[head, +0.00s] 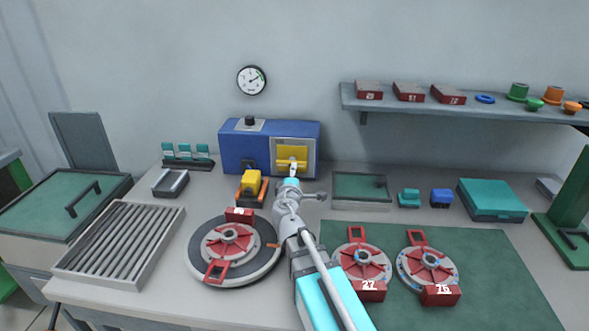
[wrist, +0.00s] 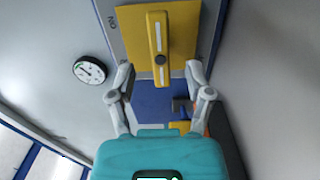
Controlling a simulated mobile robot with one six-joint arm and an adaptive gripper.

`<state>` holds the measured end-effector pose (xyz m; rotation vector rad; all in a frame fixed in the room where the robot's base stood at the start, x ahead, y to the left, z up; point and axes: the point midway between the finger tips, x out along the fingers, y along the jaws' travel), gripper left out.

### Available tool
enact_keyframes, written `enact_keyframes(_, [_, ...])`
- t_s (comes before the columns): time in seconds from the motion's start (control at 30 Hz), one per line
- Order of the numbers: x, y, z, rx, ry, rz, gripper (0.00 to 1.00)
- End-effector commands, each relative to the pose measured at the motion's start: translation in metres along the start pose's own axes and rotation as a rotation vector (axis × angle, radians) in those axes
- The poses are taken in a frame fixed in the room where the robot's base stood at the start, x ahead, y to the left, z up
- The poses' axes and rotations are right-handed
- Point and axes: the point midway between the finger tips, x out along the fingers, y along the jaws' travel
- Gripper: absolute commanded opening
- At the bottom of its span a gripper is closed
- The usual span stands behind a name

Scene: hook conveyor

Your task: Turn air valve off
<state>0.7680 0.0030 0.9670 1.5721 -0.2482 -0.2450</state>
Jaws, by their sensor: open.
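The air valve is a yellow lever bar (wrist: 157,30) with a dark pivot, on a yellow plate (wrist: 185,45) on the front of a blue box (head: 240,147). In the head view the lever (head: 291,161) lies roughly horizontal. Small dark lettering, seemingly ON, shows beside the plate in the wrist view. My gripper (wrist: 160,75) is open, its fingertips apart on either side of the lever's near end, with visible gaps. In the head view my gripper (head: 293,170) is just in front of the plate and hides part of it. Whether the fingers reach past the bar's depth cannot be told.
A wall gauge (head: 251,80) hangs above the box. A yellow-and-orange device (head: 251,186) stands left of my gripper. A round turntable (head: 238,278) lies left of my arm, and red-hubbed discs (head: 361,262) lie right of it. A shelf (head: 430,106) is at upper right.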

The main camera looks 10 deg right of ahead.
Motion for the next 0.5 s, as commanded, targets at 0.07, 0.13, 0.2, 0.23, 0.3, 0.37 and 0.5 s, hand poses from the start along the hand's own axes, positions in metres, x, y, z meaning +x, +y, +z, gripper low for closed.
enact_keyframes(0.07, [-0.017, 0.000, 0.001, 0.000, 0.001, 0.000, 0.66])
enact_keyframes(0.13, [-0.028, 0.000, 0.001, 0.000, 0.000, 0.000, 0.66])
enact_keyframes(0.2, [-0.038, 0.000, 0.001, 0.000, 0.001, 0.000, 0.66])
enact_keyframes(0.23, [-0.042, 0.000, 0.001, 0.000, 0.001, 0.000, 0.66])
enact_keyframes(0.3, [-0.049, 0.000, 0.001, 0.000, 0.001, 0.000, 0.66])
enact_keyframes(0.37, [-0.053, 0.000, 0.001, 0.000, 0.000, 0.000, 0.66])
enact_keyframes(0.5, [-0.060, 0.000, 0.001, 0.001, -0.001, 0.000, 0.66])
